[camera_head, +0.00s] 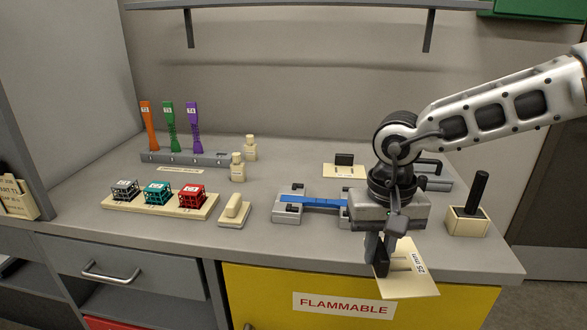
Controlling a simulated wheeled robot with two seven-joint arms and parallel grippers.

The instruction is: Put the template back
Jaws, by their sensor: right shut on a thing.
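My right gripper (382,262) points down at the front edge of the bench and is shut on a flat cream template (418,272) marked "25 mm". A dark part, which looks like the template's grip, shows at the fingers. The template lies in front of the bench's front edge in the picture, over the yellow cabinet front. I cannot tell whether it touches the bench. A cream plate (336,173) with a black block on it lies farther back on the bench, left of my right arm. My left gripper is not in view.
A blue bar (318,203) lies in a grey fixture, partly hidden by my right gripper. A cream holder (469,226) with a black handle stands right. Orange, green and purple specimens stand in a rack (184,159).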

